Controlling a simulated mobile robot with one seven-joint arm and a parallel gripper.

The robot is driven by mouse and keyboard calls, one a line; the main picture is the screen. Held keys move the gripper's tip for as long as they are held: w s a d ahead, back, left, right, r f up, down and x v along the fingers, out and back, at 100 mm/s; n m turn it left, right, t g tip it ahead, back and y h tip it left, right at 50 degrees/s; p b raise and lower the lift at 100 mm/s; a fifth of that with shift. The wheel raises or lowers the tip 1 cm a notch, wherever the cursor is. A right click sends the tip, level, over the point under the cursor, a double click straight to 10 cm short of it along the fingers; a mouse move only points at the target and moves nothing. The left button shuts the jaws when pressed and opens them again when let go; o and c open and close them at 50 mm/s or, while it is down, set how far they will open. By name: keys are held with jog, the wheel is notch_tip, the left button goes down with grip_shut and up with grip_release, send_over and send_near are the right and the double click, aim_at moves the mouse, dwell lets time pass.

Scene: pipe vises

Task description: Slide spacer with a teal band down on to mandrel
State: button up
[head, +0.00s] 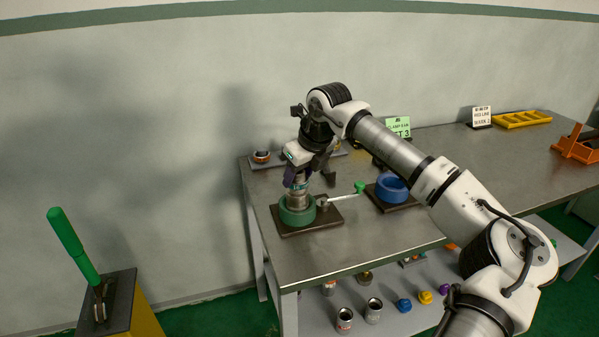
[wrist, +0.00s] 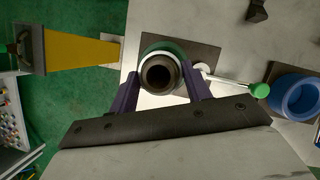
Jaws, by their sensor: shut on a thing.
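The spacer is a dark-rimmed hollow tube (wrist: 146,75), seen end-on between my fingers in the wrist view. In the head view a little teal shows at my fingertips. My gripper (head: 297,182) is shut on the spacer, pointing down over the green round vise (head: 297,216); it also shows in the wrist view (wrist: 160,76) with a purple finger on each side. A grey metal cylinder (head: 297,201) stands in the green vise just below the fingers. I cannot tell whether this is the mandrel or part of the spacer, nor how far the spacer is on.
A lever with a green knob (head: 360,187) sticks out right of the green vise. A blue vise (head: 392,187) stands further right on the bench. A yellow stand with a green handle (head: 74,245) is at the left. Cans (head: 345,318) sit on the lower shelf.

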jog(key=shift+f+b, duration=0.7)
jog(key=shift+f, duration=0.35)
jog(key=o, duration=1)
jog(key=shift+r, duration=0.1)
jog(key=shift+o, duration=0.2)
jog(key=v, duration=1.3)
jog(key=shift+s+r+b, duration=0.15)
jog(key=shift+r+b, duration=0.2)
jog(key=shift+b, duration=0.05)
jog(key=shift+d, duration=0.15)
